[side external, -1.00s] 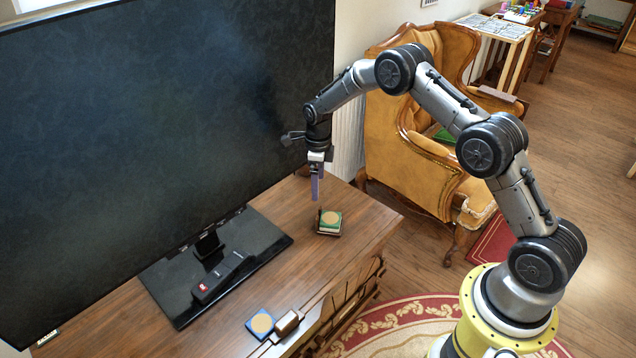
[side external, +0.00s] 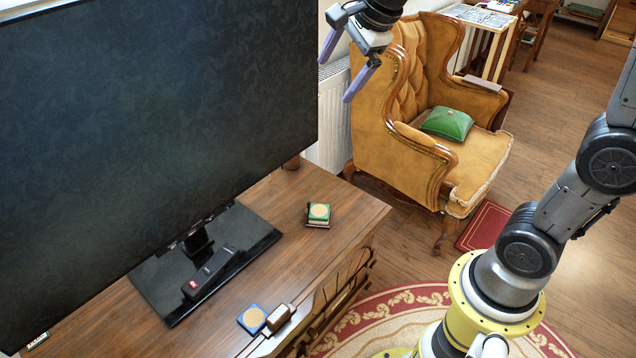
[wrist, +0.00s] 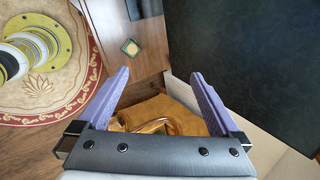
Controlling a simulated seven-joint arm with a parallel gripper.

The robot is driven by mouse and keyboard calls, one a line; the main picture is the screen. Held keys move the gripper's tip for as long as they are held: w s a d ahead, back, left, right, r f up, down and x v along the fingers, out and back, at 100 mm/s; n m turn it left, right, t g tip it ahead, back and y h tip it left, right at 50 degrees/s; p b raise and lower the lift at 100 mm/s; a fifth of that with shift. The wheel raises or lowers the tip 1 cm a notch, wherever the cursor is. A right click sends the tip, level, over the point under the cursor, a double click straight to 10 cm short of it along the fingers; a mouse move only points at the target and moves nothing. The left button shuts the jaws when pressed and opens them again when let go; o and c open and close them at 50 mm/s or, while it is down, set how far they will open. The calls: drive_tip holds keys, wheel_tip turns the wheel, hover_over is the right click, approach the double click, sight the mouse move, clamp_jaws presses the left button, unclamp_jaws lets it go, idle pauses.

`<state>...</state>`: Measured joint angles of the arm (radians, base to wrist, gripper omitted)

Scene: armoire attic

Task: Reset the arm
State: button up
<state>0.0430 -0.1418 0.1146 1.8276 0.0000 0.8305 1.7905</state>
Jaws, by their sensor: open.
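My gripper (side external: 345,68) is open and empty, with two purple fingers spread apart. It is raised high at the top of the side view, in front of the armchair and right of the television. In the wrist view my gripper (wrist: 165,92) has nothing between its fingers. My arm's upper part runs out of the top of the side view. A small stack with a green top and a round tan disc (side external: 319,212) sits on the wooden cabinet (side external: 285,245), well below my gripper. The stack also shows in the wrist view (wrist: 130,47).
A large television (side external: 150,130) stands on the cabinet, with a black remote (side external: 210,272) on its base. A blue coaster (side external: 252,318) and a small brown block (side external: 279,318) lie near the front edge. A tan armchair (side external: 400,120) with a green cushion (side external: 447,123) stands behind.

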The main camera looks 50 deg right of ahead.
drive_tip(key=s+a+n+t, duration=0.1)
drive_tip(key=s+a+n, duration=0.1)
drive_tip(key=s+n, duration=1)
drive_tip(key=s+f+n+g, duration=0.1)
drive_tip(key=s+f+n, duration=0.5)
drive_tip(key=s+n, duration=0.3)
drive_tip(key=shift+s+d+f, duration=0.15)
drive_tip(key=shift+s+f, duration=0.15)
drive_tip(key=shift+s, duration=0.7)
